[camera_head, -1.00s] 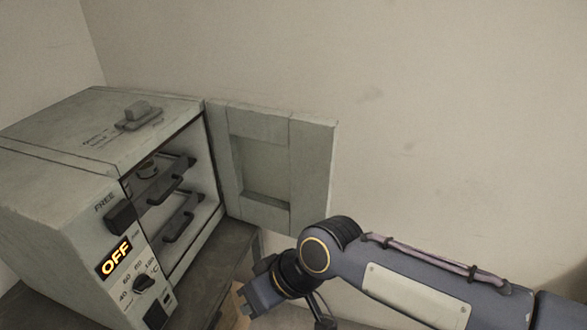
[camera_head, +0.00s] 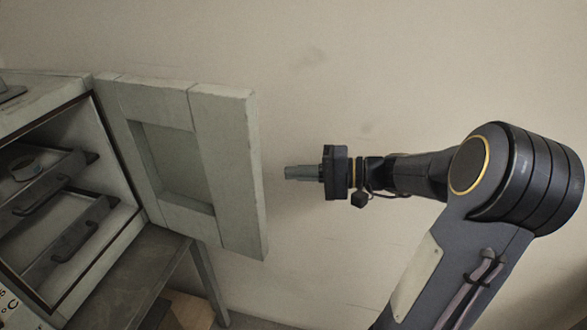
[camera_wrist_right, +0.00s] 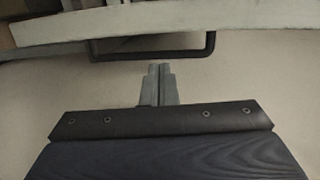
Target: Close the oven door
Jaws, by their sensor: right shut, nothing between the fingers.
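The grey oven (camera_head: 48,95) is at the left in the head view, with its interior exposed. Its door (camera_head: 225,140) stands wide open, swung out to the right. My right gripper (camera_head: 288,172) is shut and empty, to the right of the door's free edge and apart from it in the picture, pointing left. In the right wrist view, the shut fingers (camera_wrist_right: 159,82) point at a pale panel, likely the door (camera_wrist_right: 215,20), with a dark bar handle (camera_wrist_right: 209,45) just beyond the fingertips. My left gripper is not in view.
Inside the oven are dark trays with handles (camera_head: 85,238), one holding a small round item (camera_head: 25,168). The oven stands on a grey table (camera_head: 140,275). A bare wall (camera_head: 360,60) is behind the door and arm.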

